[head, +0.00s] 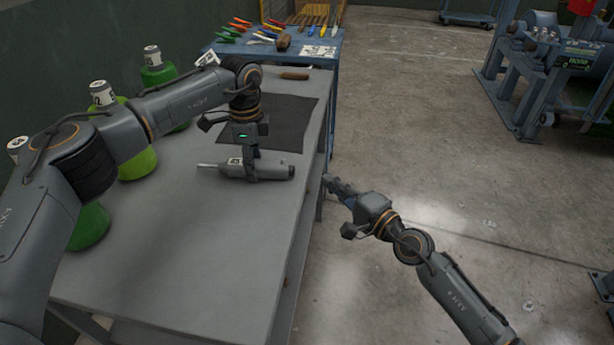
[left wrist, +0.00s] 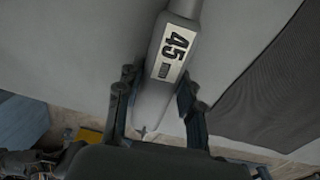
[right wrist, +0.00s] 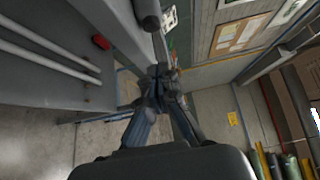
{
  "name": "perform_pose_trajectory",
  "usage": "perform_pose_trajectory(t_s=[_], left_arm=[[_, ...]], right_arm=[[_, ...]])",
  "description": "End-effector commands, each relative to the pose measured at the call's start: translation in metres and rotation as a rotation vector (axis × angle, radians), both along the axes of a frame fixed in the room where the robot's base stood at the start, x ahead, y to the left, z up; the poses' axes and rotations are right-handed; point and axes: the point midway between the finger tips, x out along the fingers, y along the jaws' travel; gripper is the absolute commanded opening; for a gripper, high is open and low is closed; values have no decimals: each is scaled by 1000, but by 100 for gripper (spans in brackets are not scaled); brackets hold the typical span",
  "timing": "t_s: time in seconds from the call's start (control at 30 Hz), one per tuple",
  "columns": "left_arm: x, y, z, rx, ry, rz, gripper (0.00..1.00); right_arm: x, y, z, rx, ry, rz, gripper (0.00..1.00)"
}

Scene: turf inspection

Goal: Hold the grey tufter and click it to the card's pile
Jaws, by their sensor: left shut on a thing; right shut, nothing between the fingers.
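I cannot make out a card with pile for certain.
A dark mat (head: 292,122) lies behind the tufter on the worktable (head: 200,260). Green bottles (head: 137,165) with labelled caps line the left side. A brown-handled tool (head: 294,76) lies at the back. A blue table (head: 333,42) beyond holds coloured tools.

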Motion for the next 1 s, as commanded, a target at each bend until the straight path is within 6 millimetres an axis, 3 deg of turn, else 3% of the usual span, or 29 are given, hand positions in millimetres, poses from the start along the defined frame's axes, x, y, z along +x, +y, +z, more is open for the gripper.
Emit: perform_pose_trajectory(t_s=[0.13, 0.33, 0.87, 1.0], left_arm=[[0, 0, 1, -1, -1, 0, 0], [0, 0, 0, -1, -1, 0, 0], [0, 0, 0, -1, -1, 0, 0], [0, 0, 0, -1, -1, 0, 0]], right_arm=[[22, 24, 1, 1, -1, 1, 0], [19, 50, 0, 2, 2, 2, 0], [19, 60, 0, -1, 0, 1, 0], [18, 72, 0, -1, 0, 3, 0]])
